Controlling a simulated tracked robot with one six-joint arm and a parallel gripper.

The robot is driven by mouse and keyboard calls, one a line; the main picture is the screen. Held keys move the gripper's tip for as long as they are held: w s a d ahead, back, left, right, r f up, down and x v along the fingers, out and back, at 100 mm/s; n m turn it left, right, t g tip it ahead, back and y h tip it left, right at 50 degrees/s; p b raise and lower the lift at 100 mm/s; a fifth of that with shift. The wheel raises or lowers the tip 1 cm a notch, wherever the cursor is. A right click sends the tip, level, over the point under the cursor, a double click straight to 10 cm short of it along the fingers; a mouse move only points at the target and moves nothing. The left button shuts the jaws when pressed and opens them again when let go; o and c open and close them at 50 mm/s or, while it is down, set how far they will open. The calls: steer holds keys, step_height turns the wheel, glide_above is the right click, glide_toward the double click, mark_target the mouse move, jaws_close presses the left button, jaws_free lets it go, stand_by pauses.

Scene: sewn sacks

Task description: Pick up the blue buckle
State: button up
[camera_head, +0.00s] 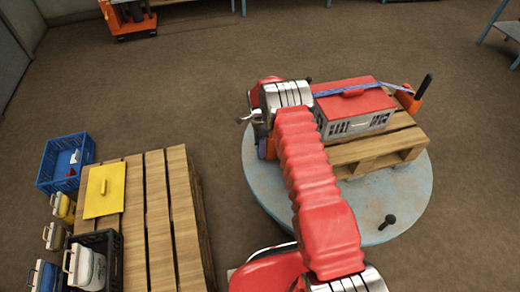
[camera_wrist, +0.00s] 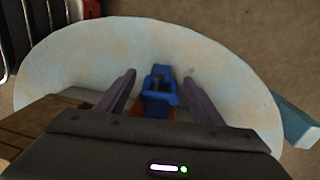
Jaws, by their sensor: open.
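The blue buckle (camera_wrist: 158,88) shows in the wrist view near the middle, above the round pale-blue platform. It has a dark part in its centre and an orange-red piece just below it. My gripper (camera_wrist: 157,85) is open, with one dark finger on each side of the buckle and a gap on both sides. In the head view my red arm reaches over the platform, and its wrist hides most of the gripper and the buckle. A blue strap (camera_head: 345,88) runs over the red-lidded grey crate beside my wrist.
The crate (camera_head: 352,122) stands on a wooden pallet (camera_head: 385,143) on the round platform (camera_head: 425,192). An orange piece with a black handle (camera_head: 421,88) stands at its right. Left are a slatted wooden pallet (camera_head: 157,200), a yellow sheet (camera_head: 104,190) and a blue bin (camera_head: 52,168).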

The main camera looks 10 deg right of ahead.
steer(key=shift+s+f, duration=0.1)
steer(key=shift+f, duration=0.65)
steer(key=shift+c, duration=0.5)
steer(key=c, duration=1.1)
